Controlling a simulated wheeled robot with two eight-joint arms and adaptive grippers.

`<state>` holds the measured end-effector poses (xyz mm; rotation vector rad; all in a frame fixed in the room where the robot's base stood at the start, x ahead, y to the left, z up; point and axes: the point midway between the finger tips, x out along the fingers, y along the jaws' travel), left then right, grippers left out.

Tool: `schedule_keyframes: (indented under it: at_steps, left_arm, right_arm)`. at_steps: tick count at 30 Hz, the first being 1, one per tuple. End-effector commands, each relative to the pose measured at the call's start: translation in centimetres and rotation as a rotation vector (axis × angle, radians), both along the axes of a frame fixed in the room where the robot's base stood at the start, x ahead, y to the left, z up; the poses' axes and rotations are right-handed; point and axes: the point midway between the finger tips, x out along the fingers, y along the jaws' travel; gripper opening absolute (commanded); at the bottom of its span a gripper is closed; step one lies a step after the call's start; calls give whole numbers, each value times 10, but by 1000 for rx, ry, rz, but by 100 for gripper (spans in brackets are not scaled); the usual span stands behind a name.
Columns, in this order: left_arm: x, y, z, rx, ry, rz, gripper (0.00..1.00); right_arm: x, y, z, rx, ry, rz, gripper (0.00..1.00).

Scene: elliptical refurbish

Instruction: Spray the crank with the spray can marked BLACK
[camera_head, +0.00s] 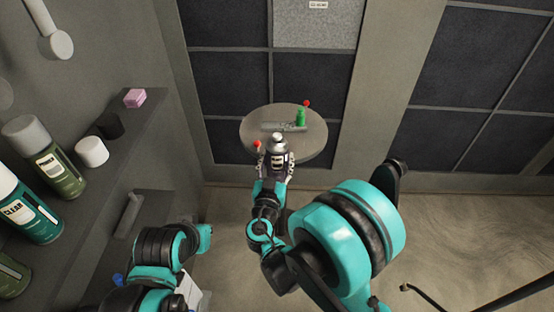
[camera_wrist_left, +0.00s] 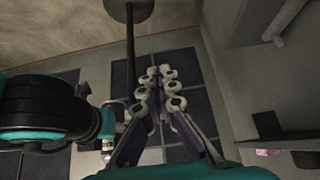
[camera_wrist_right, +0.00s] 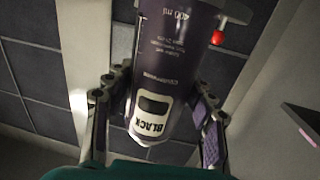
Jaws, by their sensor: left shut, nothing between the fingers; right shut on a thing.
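The spray can marked BLACK (camera_wrist_right: 165,70) is upright in my right gripper (camera_wrist_right: 158,108), whose fingers are on both sides of it; its label shows in the right wrist view. In the head view the can (camera_head: 277,147) with its grey top is in front of the round table (camera_head: 262,112). On this table lies a grey flat part (camera_head: 283,126), which may be the crank, beside a small green cylinder (camera_head: 301,117). A red knob (camera_head: 306,103) is behind the cylinder. Another red knob (camera_head: 257,144) is left of the can. My left gripper (camera_wrist_left: 160,72) is shut and empty.
A dark tiled panel stands behind the table. Floor at right is mostly open.

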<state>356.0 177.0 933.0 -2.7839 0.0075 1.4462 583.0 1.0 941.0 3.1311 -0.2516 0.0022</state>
Motion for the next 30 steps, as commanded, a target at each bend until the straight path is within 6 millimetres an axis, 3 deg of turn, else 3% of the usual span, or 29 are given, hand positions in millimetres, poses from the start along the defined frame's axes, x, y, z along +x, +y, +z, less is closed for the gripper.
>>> schedule_keyframes:
  at_steps: [5,12,18,24,30]
  left_arm:
    - [28,-10,40,13,51,-45,0]
    - [89,-39,115,46,175,-156,0]
    - [138,-69,164,76,281,-251,0]
    - [180,-103,197,108,385,-349,0]
    - [210,-139,215,139,485,-443,0]
  right_arm:
    - [0,0,0,-1,-1,0,20]
    - [0,0,0,-1,-1,0,20]
    - [0,0,0,-1,-1,0,20]
    - [0,0,0,-1,-1,0,20]
    - [0,0,0,-1,-1,0,20]
